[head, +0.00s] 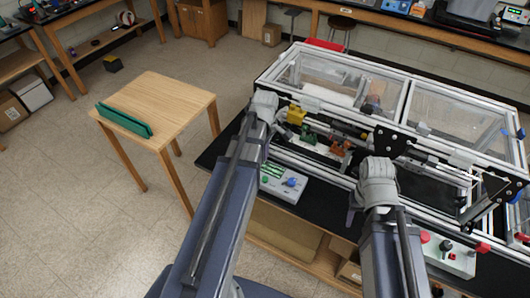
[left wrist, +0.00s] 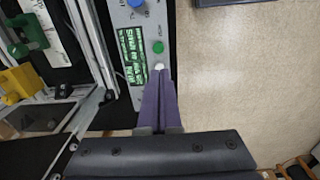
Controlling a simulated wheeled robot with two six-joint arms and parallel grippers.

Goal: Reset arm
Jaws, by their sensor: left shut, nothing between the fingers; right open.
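My left gripper (left wrist: 160,88) is shut and empty in the left wrist view, its purple fingers together. Their tips show over the lower end of a grey control box (left wrist: 155,20), beside a white button (left wrist: 158,66); I cannot tell whether they touch it. The box has a blue knob, a green button (left wrist: 158,47) and a green-lit display (left wrist: 132,54). In the head view this control box (head: 284,185) sits on the black bench top, and my left fingers are hidden behind my arm. My right gripper (head: 353,211) is open, partly hidden by its wrist, above the bench's front part.
A framed machine with clear panels (head: 325,78) stands behind both arms, with yellow, green and orange parts along its front. A second control box (head: 447,255) with a red button is at right. A small wooden table (head: 170,95) carrying a green object stands left, with open floor around it.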

